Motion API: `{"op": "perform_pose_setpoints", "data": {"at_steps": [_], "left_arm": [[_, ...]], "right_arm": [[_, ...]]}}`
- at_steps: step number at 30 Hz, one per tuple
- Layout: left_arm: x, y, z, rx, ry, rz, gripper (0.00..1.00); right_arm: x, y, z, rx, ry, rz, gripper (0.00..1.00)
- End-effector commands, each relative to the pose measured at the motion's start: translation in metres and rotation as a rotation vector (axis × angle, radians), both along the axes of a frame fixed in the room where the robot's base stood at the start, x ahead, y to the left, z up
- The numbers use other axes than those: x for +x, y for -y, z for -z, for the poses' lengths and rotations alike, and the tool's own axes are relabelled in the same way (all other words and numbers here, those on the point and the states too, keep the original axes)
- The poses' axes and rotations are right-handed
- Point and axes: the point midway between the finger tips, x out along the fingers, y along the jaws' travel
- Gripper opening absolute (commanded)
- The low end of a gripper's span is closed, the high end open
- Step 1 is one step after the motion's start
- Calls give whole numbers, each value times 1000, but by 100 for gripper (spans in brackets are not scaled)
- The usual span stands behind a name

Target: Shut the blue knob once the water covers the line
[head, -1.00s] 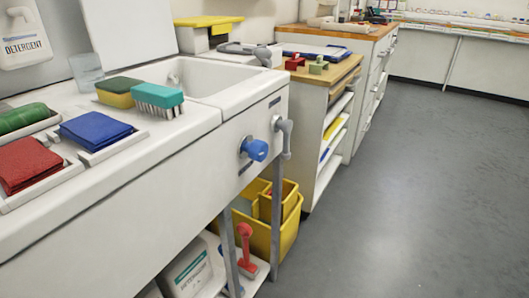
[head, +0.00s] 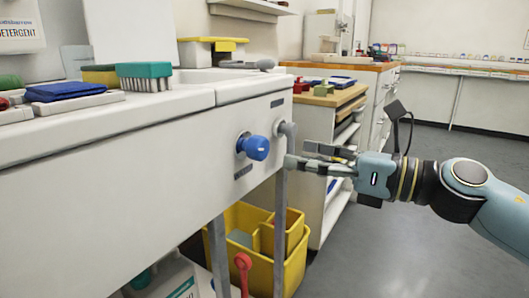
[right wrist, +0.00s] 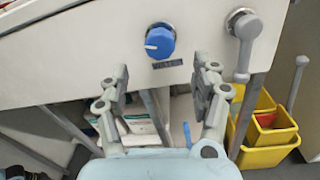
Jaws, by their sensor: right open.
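The blue knob (head: 253,146) sits on the white front panel of the sink unit (head: 120,160). It also shows in the right wrist view (right wrist: 160,40), with a pale mark on its left side and a small label below it. My right gripper (head: 288,162) is open and empty, close to the panel at the right of the knob in the head view. In the right wrist view its two fingers (right wrist: 160,78) stand apart below the knob, not touching it. The water and the line cannot be seen; the basin inside is hidden behind its rim. My left gripper is out of view.
A grey lever (right wrist: 243,45) is on the panel right of the knob. A yellow bucket (head: 270,240) and a red-handled tool (head: 243,268) are under the sink. A teal brush (head: 145,75) and blue cloth (head: 66,91) lie on top. The floor at right is clear.

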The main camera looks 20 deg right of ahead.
Motion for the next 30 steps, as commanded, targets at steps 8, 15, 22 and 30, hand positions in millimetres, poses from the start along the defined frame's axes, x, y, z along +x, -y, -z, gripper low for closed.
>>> {"op": "perform_pose_setpoints", "data": {"at_steps": [8,15,22,30], "left_arm": [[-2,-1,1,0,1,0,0],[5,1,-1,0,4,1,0],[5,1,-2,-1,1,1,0],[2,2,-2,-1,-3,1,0]], "right_arm": [[40,-34,-1,9,1,4,65],[61,-53,1,5,-4,3,65],[64,-56,1,2,-4,3,65],[64,-56,1,2,-4,3,45]]}}
